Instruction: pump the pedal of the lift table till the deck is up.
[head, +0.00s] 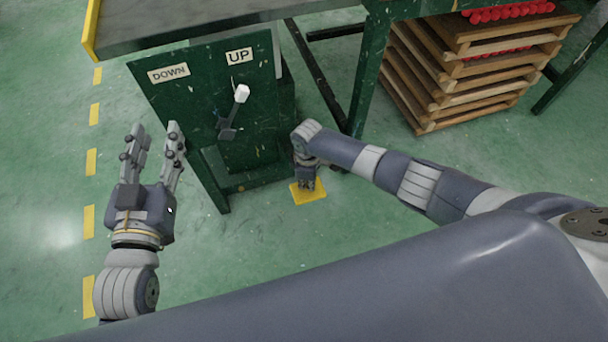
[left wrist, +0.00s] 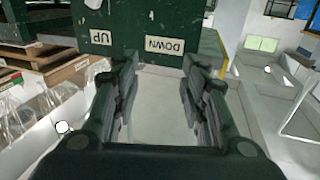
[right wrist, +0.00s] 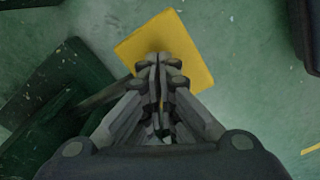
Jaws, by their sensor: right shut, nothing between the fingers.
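The yellow pedal (head: 308,191) sits low at the foot of the green lift table. The deck (head: 190,22) is the grey top at the upper left of the head view. My right gripper (head: 306,186) points down at the pedal with its fingers shut and empty; in the right wrist view its fingertips (right wrist: 160,60) overlap the yellow plate (right wrist: 185,50). I cannot tell whether they touch it. My left gripper (head: 152,135) is open and empty, left of the green panel (head: 205,100). Its spread fingers (left wrist: 158,75) also show in the left wrist view.
Stacked wooden trays (head: 470,65) with red items stand at the upper right. Green floor is clear at the left.

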